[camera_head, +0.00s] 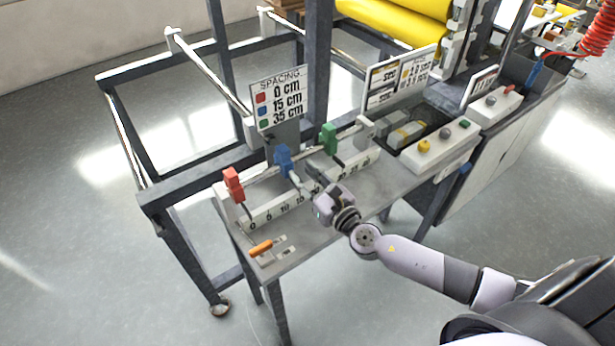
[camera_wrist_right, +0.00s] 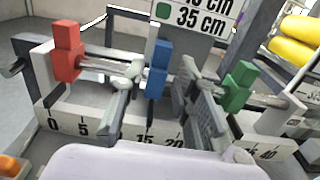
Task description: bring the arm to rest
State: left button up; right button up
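My right gripper (camera_head: 300,184) reaches over the grey bench just in front of the blue block (camera_head: 283,159). In the right wrist view its two fingers (camera_wrist_right: 163,88) stand apart, one on each side of the blue block (camera_wrist_right: 157,70). I cannot tell whether either finger touches it. The blue block sits on a metal rail, between the red block (camera_head: 233,184) at the left and the green block (camera_head: 329,138) at the right. The blue block's lower part is partly hidden. My left gripper is in neither view.
A numbered scale (camera_head: 268,217) runs below the rail. A spacing sign (camera_head: 279,100) stands behind it. An orange-handled lever (camera_head: 261,248) is at the bench's front left. A control box (camera_head: 440,149) with coloured buttons stands right. Floor in front of the bench is clear.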

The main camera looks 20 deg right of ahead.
jog(key=shift+s+d, duration=0.15)
jog(key=shift+s, duration=0.4)
